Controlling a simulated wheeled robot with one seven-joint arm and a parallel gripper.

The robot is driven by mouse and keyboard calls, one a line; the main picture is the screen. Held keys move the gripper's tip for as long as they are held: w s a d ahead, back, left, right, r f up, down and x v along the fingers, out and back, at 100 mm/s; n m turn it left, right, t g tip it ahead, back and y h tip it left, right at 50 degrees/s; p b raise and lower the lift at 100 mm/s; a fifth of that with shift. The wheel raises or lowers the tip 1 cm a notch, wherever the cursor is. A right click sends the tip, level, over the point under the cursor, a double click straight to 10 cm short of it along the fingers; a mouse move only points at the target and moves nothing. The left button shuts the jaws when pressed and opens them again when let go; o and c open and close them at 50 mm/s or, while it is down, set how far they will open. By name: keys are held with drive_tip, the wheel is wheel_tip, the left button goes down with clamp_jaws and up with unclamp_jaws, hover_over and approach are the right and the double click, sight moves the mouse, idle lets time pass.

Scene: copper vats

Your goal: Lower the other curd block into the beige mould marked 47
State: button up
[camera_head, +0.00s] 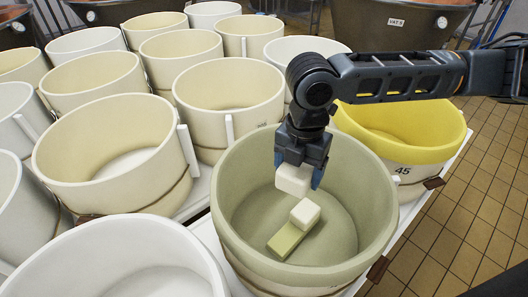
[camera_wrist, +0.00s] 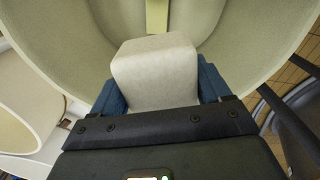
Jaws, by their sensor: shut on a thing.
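My gripper (camera_head: 298,176) is shut on a white curd block (camera_head: 292,181). The held block also shows in the wrist view (camera_wrist: 156,72) between my blue fingers. It hangs inside the upper part of a sage-beige mould (camera_head: 228,187), above its floor. No number on this mould is readable. Another whitish curd block (camera_head: 305,212) is down inside the mould, at the end of a pale green block (camera_head: 288,240); I cannot tell whether it rests on the green block or against it.
A yellow-rimmed mould marked 45 (camera_head: 402,170) stands close on the right. Several cream and white moulds (camera_head: 100,150) crowd the left and back. A copper vat (camera_head: 395,22) is behind. Tiled floor (camera_head: 450,240) is open at right.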

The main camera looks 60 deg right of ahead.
drive_tip(key=shift+w+f, duration=0.15)
drive_tip(key=shift+w, duration=0.4)
drive_tip(key=shift+f+b, duration=9.75)
drive_tip(key=shift+f, duration=4.1)
drive_tip(key=shift+f+b, duration=0.3)
drive_tip(key=shift+f, duration=0.2)
drive_tip(key=o, duration=1.3)
drive_tip(key=shift+r+p, duration=0.9)
drive_tip(key=shift+r, duration=3.05)
